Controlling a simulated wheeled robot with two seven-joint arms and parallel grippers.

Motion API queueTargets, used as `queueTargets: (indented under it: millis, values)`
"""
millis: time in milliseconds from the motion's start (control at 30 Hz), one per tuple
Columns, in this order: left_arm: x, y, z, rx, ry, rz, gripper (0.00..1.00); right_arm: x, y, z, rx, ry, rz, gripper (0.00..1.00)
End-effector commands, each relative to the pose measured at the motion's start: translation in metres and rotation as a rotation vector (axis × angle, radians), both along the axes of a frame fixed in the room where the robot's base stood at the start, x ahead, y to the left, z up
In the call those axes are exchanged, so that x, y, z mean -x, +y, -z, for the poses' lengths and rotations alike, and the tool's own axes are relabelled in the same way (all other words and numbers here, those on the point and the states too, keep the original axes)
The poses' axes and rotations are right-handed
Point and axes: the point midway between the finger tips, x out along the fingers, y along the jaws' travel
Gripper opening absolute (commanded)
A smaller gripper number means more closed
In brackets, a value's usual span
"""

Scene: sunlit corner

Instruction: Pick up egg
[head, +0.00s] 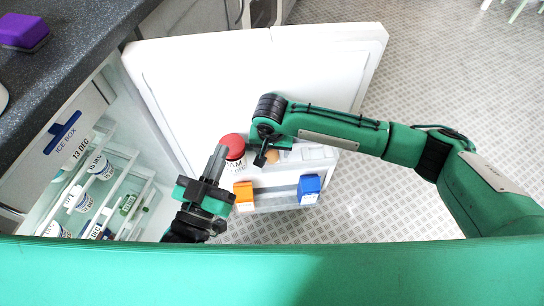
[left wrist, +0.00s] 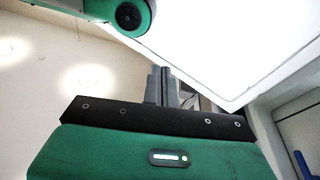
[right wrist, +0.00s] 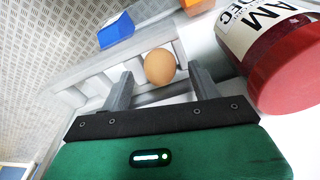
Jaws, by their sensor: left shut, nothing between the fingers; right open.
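A brown egg (right wrist: 160,67) sits in the rack on the fridge door, in the right wrist view. It also shows in the head view (head: 272,156), partly hidden by my right gripper. My right gripper (right wrist: 162,84) is open. Its two fingers stand on either side of the near edge of the egg, and I cannot tell whether they touch it. In the head view the right gripper (head: 262,158) is over the door shelf. My left gripper (head: 218,152) is shut and empty, left of the red-lidded jar. The left wrist view shows its closed fingers (left wrist: 162,85).
A red-lidded jar (head: 233,147) stands on the door shelf, close beside my right gripper. An orange carton (head: 243,191) and a blue carton (head: 309,188) are also on the door. The open fridge door (head: 200,70) surrounds the arms; fridge shelves with labelled jars (head: 100,167) lie left.

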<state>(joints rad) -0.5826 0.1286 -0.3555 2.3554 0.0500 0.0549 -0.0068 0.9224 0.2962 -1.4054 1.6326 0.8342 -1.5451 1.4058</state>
Motion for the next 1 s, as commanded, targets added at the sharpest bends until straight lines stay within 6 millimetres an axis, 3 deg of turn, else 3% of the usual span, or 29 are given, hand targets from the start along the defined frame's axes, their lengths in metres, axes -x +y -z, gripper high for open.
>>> queueTargets:
  millis: [367,533,567,1000]
  values:
    - [-0.0012,0.0031,-0.0103,0.012,-0.052,-0.01,0.0,-0.0009,0.0002,0.0054,-0.002,-0.001,0.0,0.63]
    - [-0.0012,0.003,-0.01,0.012,-0.051,-0.01,0.0,-0.0009,0.0002,0.0054,-0.001,-0.001,0.0,0.31]
    - [-0.0011,0.003,-0.0099,0.012,-0.051,-0.01,0.0,-0.0009,0.0002,0.0054,-0.001,-0.001,0.0,0.3]
    - [-0.0012,0.0027,-0.0091,0.009,-0.041,-0.008,0.0,-0.0008,0.0002,0.0025,-0.001,-0.001,0.0,0.3]
